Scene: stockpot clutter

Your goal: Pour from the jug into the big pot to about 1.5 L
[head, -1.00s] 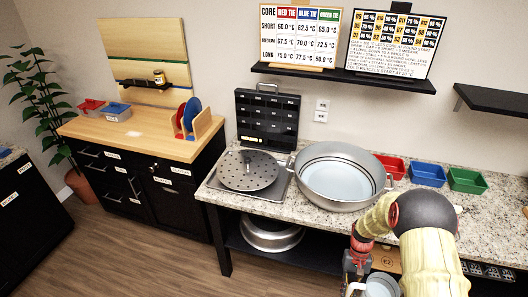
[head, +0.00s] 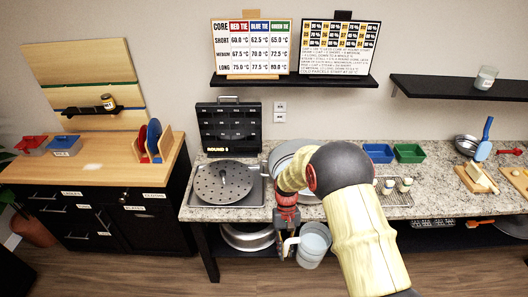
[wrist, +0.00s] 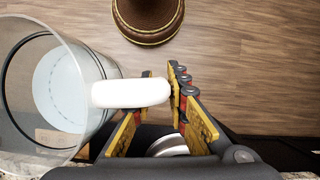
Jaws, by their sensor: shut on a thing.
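The jug (head: 313,243) is clear with a white handle and holds pale liquid. It hangs in front of the counter's front edge in the head view. My gripper (head: 287,240) is shut on its handle. In the wrist view the jug (wrist: 45,100) fills the left side, its handle (wrist: 130,93) running between my gripper's fingers (wrist: 165,100). The big pot (head: 278,156) is a wide metal pot on the counter, behind my arm. My arm hides most of it, including its liquid level.
A perforated lid (head: 222,181) lies on the hob left of the pot. Blue (head: 378,153) and green (head: 410,153) bins, and a rack with small jars (head: 405,185), stand to the right. Another metal pot (head: 247,237) sits on the shelf below. Floor in front is clear.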

